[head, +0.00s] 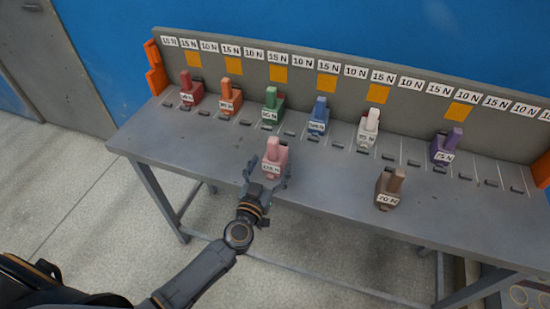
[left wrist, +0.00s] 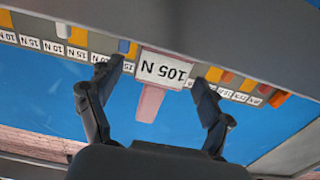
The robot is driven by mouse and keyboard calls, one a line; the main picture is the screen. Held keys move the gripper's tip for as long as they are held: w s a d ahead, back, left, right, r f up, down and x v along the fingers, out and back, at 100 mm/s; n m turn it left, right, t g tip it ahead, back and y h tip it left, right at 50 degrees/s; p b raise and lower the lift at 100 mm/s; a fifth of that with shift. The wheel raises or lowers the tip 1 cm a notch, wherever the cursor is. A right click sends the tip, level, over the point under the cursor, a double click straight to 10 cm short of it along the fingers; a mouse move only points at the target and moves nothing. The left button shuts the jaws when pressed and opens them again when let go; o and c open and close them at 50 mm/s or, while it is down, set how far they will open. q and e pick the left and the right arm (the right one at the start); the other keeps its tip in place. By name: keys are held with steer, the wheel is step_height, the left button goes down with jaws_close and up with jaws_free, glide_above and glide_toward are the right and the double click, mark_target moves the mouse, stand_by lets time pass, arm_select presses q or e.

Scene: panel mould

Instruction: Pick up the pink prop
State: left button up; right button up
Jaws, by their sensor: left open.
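The pink prop (head: 275,157) stands near the front edge of the grey bench, with a white label on its front. In the left wrist view the pink prop (left wrist: 150,101) appears upside down, its label reading 105 N. My left gripper (head: 265,183) is open in front of the prop at the bench's front edge. In the left wrist view the fingers of the left gripper (left wrist: 159,92) are spread, one to each side of the prop. I cannot tell whether they touch it. My right gripper is not in view.
On the grey bench (head: 150,140), red (head: 190,88), orange (head: 231,94), green (head: 271,104), blue (head: 318,116), white (head: 369,127) and purple (head: 446,146) props stand along the back. A brown prop (head: 388,187) stands near the front, right of the pink one. Free bench lies left of the pink prop.

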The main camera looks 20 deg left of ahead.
mark_target(275, 156)
arm_select(q)
steer(key=w, duration=0.4)
steer(key=shift+w, duration=0.1)
steer(key=shift+r, duration=0.1)
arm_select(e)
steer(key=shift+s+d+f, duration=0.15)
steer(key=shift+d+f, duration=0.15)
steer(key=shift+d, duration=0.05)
arm_select(q)
steer(key=shift+c, duration=1.3)
steer(key=c, duration=1.3)
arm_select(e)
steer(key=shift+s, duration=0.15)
arm_select(q)
steer(key=shift+r, duration=0.1)
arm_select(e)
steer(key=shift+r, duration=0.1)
